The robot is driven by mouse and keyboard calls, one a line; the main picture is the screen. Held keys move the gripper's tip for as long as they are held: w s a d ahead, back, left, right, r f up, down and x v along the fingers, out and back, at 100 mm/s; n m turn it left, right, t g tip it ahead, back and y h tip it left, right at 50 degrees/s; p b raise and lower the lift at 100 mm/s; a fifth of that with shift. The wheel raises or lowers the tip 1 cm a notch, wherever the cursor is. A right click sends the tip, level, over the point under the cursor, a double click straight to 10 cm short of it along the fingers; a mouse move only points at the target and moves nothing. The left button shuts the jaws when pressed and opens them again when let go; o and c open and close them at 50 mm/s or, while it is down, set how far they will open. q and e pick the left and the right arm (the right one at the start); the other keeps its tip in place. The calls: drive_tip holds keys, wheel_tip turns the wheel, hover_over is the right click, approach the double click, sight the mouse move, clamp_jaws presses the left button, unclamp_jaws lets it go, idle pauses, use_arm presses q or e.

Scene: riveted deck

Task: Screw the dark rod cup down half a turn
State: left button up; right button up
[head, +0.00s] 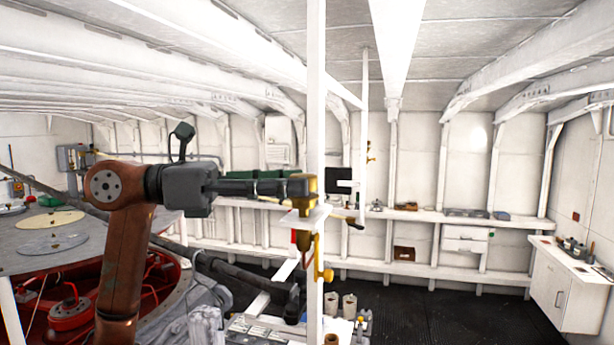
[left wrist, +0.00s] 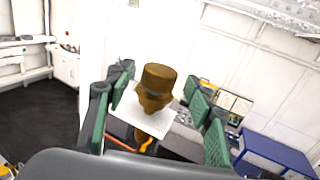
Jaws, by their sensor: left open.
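A dull brass-brown cup (head: 303,190) stands upright on a small white bracket (head: 306,215) fixed to a white post. The cup (left wrist: 157,86) also shows in the left wrist view, above the white bracket plate. My left gripper (head: 288,187) reaches in from the left at the cup's height. In the wrist view its green-padded fingers are spread, one on each side of the cup, with visible gaps; it is open and empty. Brass fittings (head: 317,262) hang below the bracket. I cannot make out a rod in the cup. My right gripper is not in view.
The tall white post (head: 317,120) stands close at the cup. A round grey table (head: 90,245) over red machinery is at the left. A shelf (head: 420,214) lines the back wall, and a white cabinet (head: 566,285) stands right. The dark floor between is open.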

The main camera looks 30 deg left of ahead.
use_arm(q)
drive_tip(key=shift+x, duration=1.5)
drive_tip(key=shift+c, duration=0.3)
drive_tip(key=c, duration=1.1)
drive_tip(key=shift+c, duration=0.2)
